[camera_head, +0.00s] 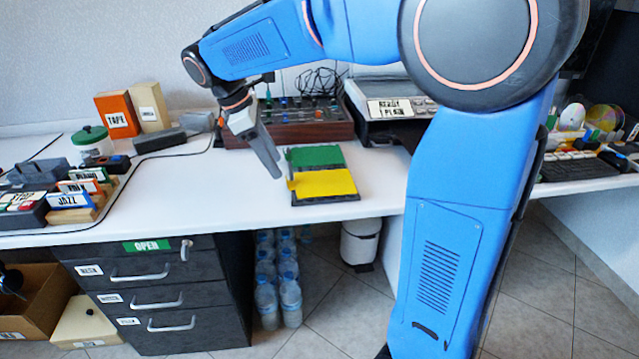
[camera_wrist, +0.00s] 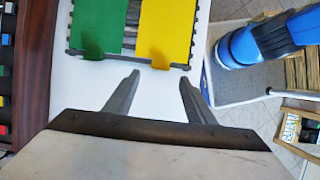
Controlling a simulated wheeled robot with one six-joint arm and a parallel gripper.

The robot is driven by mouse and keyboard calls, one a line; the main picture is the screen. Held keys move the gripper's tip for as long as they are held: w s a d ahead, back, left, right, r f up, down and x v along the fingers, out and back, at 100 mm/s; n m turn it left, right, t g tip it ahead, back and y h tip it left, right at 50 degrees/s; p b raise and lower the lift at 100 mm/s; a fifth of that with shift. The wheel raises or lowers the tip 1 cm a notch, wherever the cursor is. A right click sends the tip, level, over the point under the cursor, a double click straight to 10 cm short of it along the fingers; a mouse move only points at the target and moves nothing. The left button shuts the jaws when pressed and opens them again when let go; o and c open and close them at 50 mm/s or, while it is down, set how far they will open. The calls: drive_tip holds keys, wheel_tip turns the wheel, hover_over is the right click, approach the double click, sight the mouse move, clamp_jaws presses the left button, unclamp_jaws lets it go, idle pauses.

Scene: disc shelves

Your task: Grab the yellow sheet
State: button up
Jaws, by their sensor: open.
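The yellow sheet (camera_head: 326,184) lies flat on a dark tray (camera_head: 340,199) near the front edge of the white counter. A green sheet (camera_head: 316,156) lies beside it on the same tray. In the wrist view the yellow sheet (camera_wrist: 165,28) is at the top, right of the green sheet (camera_wrist: 100,25), and each has a small tab at its near edge. My gripper (camera_head: 276,172) is just left of the tray, pointing down. In the wrist view my gripper (camera_wrist: 158,78) is open and empty, its fingertips apart from the sheets, with white counter between them.
A wood-sided mixer with knobs (camera_head: 290,122) stands behind the tray. A labelled machine (camera_head: 390,106) is at the back right. Boxes, a green-lidded jar (camera_head: 92,142) and card holders (camera_head: 75,195) are on the left. The counter left of my gripper is clear.

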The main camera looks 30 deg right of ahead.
drive_tip(key=shift+x, duration=2.7)
drive_tip(key=shift+d, duration=0.1)
drive_tip(key=c, duration=1.1)
